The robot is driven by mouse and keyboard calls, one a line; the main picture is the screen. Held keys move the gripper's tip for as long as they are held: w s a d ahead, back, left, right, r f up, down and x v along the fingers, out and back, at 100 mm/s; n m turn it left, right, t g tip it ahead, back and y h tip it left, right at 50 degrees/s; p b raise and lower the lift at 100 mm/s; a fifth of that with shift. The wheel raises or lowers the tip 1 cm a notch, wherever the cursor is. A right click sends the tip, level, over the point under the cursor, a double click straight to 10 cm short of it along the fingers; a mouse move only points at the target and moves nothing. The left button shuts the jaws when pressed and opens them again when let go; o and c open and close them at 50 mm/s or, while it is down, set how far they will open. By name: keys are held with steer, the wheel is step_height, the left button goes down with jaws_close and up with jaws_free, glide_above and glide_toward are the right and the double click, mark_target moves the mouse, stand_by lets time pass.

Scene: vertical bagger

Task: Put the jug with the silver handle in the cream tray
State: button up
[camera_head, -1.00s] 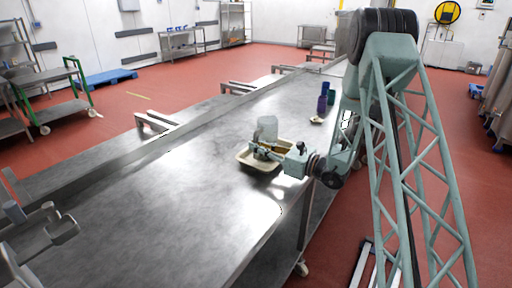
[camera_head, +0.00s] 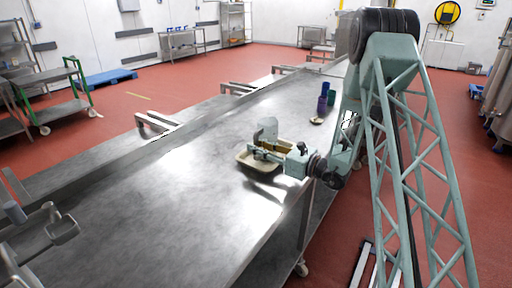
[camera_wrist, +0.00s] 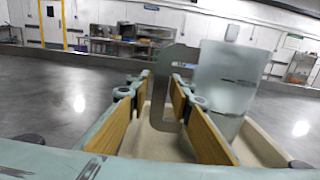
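The jug is a clear, frosted vessel standing upright in the cream tray, seen in the wrist view (camera_wrist: 224,78) and the head view (camera_head: 268,128). Its silver handle (camera_wrist: 164,95) faces my gripper. The cream tray (camera_head: 243,158) lies on the steel table; its inside also shows in the wrist view (camera_wrist: 262,146). My gripper (camera_wrist: 160,95) is open, with its tan-padded fingers apart on both sides of the handle. In the head view my gripper (camera_head: 262,149) is low over the tray and partly hides the jug.
The long steel table (camera_head: 170,215) is clear to the left of and in front of the tray. Blue and purple cups (camera_head: 323,103) stand farther back, with a small tan dish (camera_head: 316,121) near them. The table's right edge runs close beside the tray.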

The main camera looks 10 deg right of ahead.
steer(key=p+v, duration=0.1)
steer(key=v, duration=1.1)
steer(key=shift+a+r, duration=0.1)
stand_by(0.7)
